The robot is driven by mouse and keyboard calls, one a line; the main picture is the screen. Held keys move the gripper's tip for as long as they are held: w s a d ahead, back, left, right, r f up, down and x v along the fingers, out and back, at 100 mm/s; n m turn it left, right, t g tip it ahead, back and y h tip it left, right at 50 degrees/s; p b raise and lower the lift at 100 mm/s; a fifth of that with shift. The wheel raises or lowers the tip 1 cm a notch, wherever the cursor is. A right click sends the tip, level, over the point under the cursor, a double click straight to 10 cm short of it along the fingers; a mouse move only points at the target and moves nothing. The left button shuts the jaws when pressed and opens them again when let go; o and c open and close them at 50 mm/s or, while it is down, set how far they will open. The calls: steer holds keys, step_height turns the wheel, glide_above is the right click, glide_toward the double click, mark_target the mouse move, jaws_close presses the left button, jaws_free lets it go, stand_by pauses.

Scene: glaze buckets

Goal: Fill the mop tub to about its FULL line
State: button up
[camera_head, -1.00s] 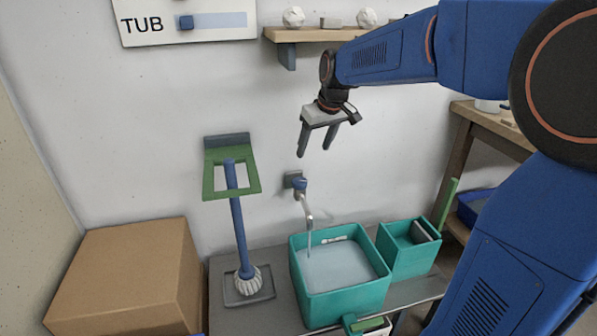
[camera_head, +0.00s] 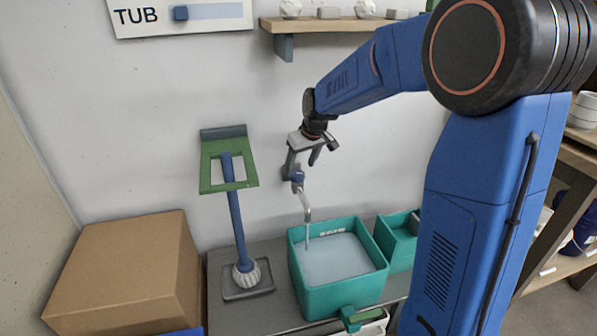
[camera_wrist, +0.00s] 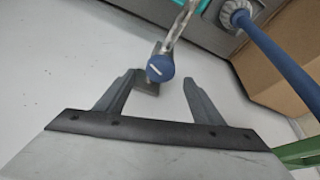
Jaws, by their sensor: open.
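The teal mop tub (camera_head: 345,297) stands on the grey bench, with pale water (camera_head: 335,258) in it up near the rim. A thin stream runs into it from the spout (camera_head: 306,213) of a wall tap. The tap's blue knob (camera_head: 297,175) is on the wall above; it also shows in the wrist view (camera_wrist: 160,68). My gripper (camera_head: 302,174) is open and empty at the tap. In the wrist view its fingers (camera_wrist: 157,88) point toward the knob, which appears just past and between the tips, not gripped. The FULL line cannot be made out.
A mop (camera_head: 238,225) hangs in a green bracket (camera_head: 212,172) left of the tub. A cardboard box (camera_head: 125,270) is at the left. A smaller teal bin (camera_head: 397,248) stands right of the tub. A shelf (camera_head: 325,23) and a TUB gauge board (camera_head: 180,15) are above.

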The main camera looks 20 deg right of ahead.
mark_target(298, 173)
steer(key=shift+x, duration=2.05)
steer(key=c, duration=1)
